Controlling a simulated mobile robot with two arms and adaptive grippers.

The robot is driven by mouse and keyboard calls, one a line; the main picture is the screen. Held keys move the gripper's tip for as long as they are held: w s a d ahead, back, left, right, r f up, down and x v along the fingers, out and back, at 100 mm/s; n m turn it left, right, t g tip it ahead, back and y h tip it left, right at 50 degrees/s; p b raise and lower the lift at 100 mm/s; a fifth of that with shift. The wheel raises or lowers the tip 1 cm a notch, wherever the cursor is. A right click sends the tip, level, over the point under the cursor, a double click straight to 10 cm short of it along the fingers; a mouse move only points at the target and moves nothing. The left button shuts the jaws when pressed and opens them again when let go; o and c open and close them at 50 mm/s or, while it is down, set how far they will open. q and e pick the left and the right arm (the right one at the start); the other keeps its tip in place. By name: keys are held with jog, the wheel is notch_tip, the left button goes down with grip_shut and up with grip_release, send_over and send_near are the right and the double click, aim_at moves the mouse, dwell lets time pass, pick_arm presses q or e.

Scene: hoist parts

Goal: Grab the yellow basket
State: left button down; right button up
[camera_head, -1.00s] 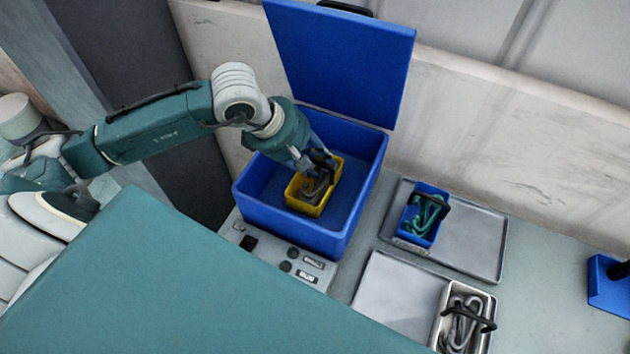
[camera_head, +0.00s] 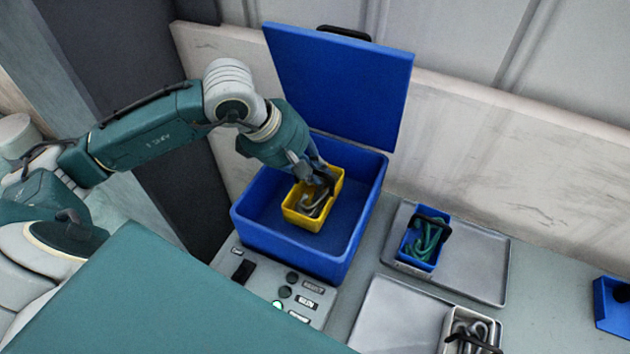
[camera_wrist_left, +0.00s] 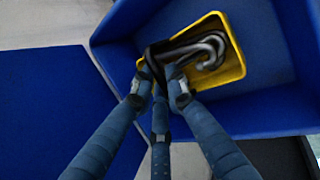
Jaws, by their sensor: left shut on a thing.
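The yellow basket (camera_head: 297,216) is at the blue bin (camera_head: 345,262), over its interior, and holds grey metal hooks or shackles (camera_head: 314,205). My left gripper (camera_head: 318,178) is at the basket's back right end, its fingers closed on the basket's dark handle. In the left wrist view the fingers (camera_wrist_left: 162,82) meet at the black handle (camera_wrist_left: 153,56), beside the yellow basket (camera_wrist_left: 234,66) with the grey metal parts. I cannot tell whether the basket touches the bin floor. My right gripper does not show.
The bin's blue lid (camera_head: 340,75) stands open behind. To the right, a grey tray (camera_head: 480,262) carries a blue basket (camera_head: 415,259) with green parts. In front are another tray (camera_head: 385,320) and a light basket (camera_head: 450,325) with metal parts. A button panel (camera_head: 318,300) lies before the bin.

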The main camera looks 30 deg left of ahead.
pick_arm(q)
notch_tip(320, 180, up, 16)
jog(key=shift+d+f+b, duration=0.15)
jog(key=shift+f+b, duration=0.05)
jog(key=shift+b, duration=0.25)
